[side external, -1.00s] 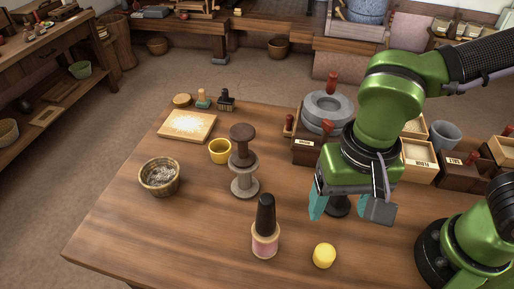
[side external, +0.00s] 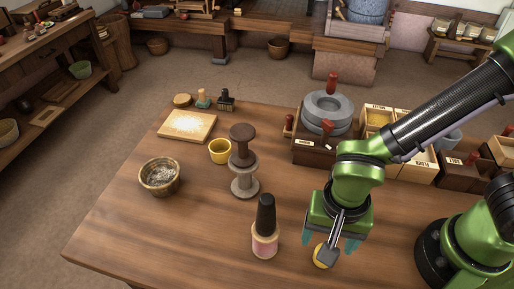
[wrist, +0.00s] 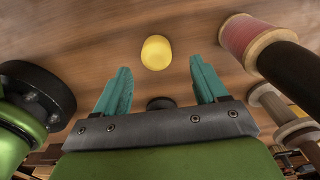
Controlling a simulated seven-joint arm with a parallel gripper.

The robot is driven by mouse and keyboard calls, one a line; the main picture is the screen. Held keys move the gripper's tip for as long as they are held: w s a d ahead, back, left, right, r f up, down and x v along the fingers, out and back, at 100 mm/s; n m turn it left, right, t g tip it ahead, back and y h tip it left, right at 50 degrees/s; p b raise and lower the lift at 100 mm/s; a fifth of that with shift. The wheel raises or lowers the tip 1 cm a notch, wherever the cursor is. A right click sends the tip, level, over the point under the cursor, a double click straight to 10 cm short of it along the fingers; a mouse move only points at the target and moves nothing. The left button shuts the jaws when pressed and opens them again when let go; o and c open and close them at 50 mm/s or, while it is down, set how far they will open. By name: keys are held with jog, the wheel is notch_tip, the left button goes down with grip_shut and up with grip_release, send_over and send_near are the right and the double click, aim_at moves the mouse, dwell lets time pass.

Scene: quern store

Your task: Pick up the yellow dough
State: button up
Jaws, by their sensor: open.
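The yellow dough (side external: 319,257) is a small yellow lump on the wooden table, near its front edge. In the side external view my gripper's wrist part covers some of it. In the wrist view the dough (wrist: 156,53) shows whole, just beyond the fingertips and between their lines. My gripper (wrist: 157,75) has two teal fingers, spread apart with nothing between them. In the side external view my gripper (side external: 330,245) hangs over the dough; its exact height above the table is hard to tell.
A black-topped pink spool (side external: 265,235) stands close left of my gripper. A grey-brown spool stand (side external: 244,165), a yellow cup (side external: 220,151) and a bowl (side external: 160,178) stand farther left. A stone quern (side external: 327,108) and wooden boxes (side external: 410,155) stand behind. The front left table is clear.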

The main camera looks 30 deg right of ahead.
jog(key=f, duration=0.5)
jog(key=shift+s+d+f, duration=0.1)
jog(key=shift+s+d, duration=0.1)
jog(key=c, duration=1.2)
